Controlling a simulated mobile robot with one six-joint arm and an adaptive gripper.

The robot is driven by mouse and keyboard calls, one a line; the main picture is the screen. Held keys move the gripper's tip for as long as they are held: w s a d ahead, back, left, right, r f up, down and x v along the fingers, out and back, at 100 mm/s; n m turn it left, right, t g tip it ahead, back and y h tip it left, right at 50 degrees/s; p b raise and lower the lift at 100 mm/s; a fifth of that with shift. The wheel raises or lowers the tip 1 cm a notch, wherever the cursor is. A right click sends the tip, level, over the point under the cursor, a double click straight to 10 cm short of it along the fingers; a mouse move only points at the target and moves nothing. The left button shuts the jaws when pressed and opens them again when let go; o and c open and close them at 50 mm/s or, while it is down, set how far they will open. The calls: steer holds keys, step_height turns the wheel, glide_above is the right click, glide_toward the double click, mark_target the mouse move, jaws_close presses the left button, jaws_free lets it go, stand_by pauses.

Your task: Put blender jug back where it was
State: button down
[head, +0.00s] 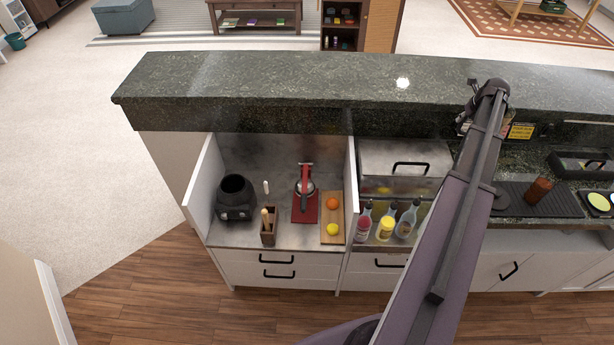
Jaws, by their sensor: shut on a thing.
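The black blender base (236,200) stands at the left of the open counter bay, with its round top empty. I cannot make out the blender jug for certain in the head view. My arm reaches up across the right half of the picture, and its far end is by the raised bar top. My gripper cannot be seen, and neither can anything it may hold; the arm covers that area.
Beside the base are a wooden utensil holder (268,227), a red juicer (305,194) and a wooden board (332,222) with an orange and a lemon. Several bottles (387,222) stand right of a white divider. The raised granite bar (250,90) runs behind. A black mat (530,200) lies right.

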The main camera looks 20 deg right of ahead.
steer(key=w+a+n+y, duration=0.15)
steer(key=w+a, duration=0.35)
steer(key=a, duration=0.7)
steer(key=w+a+n, duration=0.2)
steer(key=w+a, duration=0.2)
steer(key=a, duration=0.7)
steer(key=w+a+n, duration=0.1)
steer(key=w+a, duration=0.4)
steer(key=a, duration=0.7)
steer(key=w+a+f+n+g+y+b, duration=0.1)
steer(key=w+a+f+n+b, duration=0.25)
steer(key=a, duration=1.25)
steer(key=w+a+f+n+y+b, duration=0.2)
steer(key=a+f+b, duration=0.2)
steer(key=a, duration=1.2)
steer(key=s+a+f+n+b, duration=0.1)
steer(key=a+f+n+b, duration=0.1)
steer(key=a, duration=0.8)
steer(key=s+a+f+n+g+b, duration=0.1)
steer(key=s+a+f+n+b, duration=0.1)
steer(key=a, duration=0.9)
steer(key=shift+s+f, duration=0.2)
steer(key=shift+s, duration=0.1)
steer(key=shift+a, duration=0.1)
step_height(320, 180, down, 6)
steer(key=b, duration=0.6)
steer(key=shift+f+b, duration=0.15)
steer(key=shift+b, duration=0.2)
steer(key=shift+f, duration=0.1)
